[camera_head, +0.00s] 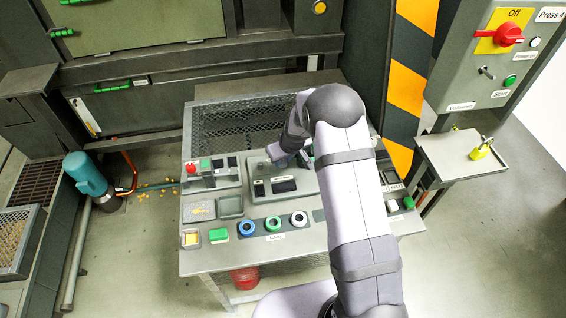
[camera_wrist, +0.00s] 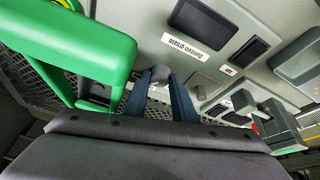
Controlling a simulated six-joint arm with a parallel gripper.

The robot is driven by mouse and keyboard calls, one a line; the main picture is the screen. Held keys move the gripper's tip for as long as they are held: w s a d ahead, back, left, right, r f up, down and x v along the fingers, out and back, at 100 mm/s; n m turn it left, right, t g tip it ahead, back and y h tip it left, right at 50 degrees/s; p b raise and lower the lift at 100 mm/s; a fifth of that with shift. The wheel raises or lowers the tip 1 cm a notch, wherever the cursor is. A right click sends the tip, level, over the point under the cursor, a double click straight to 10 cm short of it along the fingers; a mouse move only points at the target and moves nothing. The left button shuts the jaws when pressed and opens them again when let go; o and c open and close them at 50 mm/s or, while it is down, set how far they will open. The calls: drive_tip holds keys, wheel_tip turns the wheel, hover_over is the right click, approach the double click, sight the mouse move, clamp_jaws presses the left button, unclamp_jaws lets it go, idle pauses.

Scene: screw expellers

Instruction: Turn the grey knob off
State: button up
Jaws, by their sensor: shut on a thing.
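The grey knob (camera_wrist: 160,73) is a small round dark grey piece on the grey panel, seen in the wrist view between the tips of my gripper (camera_wrist: 160,84). The two dark blue fingers stand on either side of it and are closed on it. In the head view my gripper (camera_head: 277,153) is down at the raised box on the control desk. The knob cannot be made out there, and its turned position cannot be read in either view.
A large green handle (camera_wrist: 85,48) is close left of the fingers in the wrist view. Dark displays (camera_wrist: 203,23) and small switches lie to the right. The control desk (camera_head: 300,256) carries several coloured buttons. A red switch (camera_head: 509,35) is on a box at right.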

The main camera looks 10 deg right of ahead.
idle(0.3)
drive_tip(key=o, duration=1)
drive_tip(key=shift+r, duration=0.1)
